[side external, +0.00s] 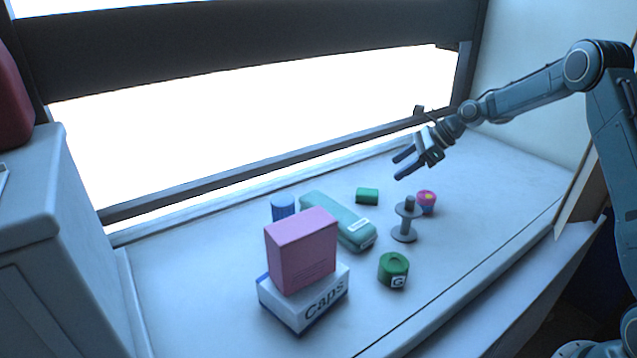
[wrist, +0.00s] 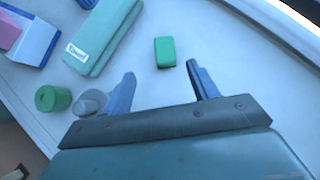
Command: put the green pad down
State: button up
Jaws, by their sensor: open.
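The green pad (side external: 367,196) is a small green block lying on the white counter, behind the grey spool-shaped stand. It also shows in the wrist view (wrist: 165,52), flat on the surface, beyond the fingertips and roughly in line with the gap between them. My gripper (side external: 401,166) is open and empty, held above the counter to the upper right of the pad. In the wrist view its two fingers (wrist: 161,76) are spread apart, with nothing between them.
A teal case (side external: 338,219), blue cylinder (side external: 283,208), pink box (side external: 301,250) on a white "Caps" box (side external: 304,300), green canister (side external: 393,270), grey spool-shaped stand (side external: 405,220) and pink-and-blue cup (side external: 427,201) stand nearby. The counter right of the canister is clear.

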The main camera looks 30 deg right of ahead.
jog(key=s+a+r+n+g+h, duration=0.1)
jog(key=s+a+r+n+h, duration=0.1)
jog(key=s+a+r+n, duration=0.55)
jog(key=s+a+r+n+h, duration=0.2)
jog(key=s+a+r+n, duration=0.2)
jog(key=s+r+n, duration=0.45)
jog(key=s+a+n+h, duration=0.1)
jog(key=s+n, duration=0.9)
jog(key=s, duration=1.2)
jog(key=shift+s+a+f+h, duration=0.35)
jog(key=shift+f+h, duration=0.05)
jog(key=shift+h, duration=0.2)
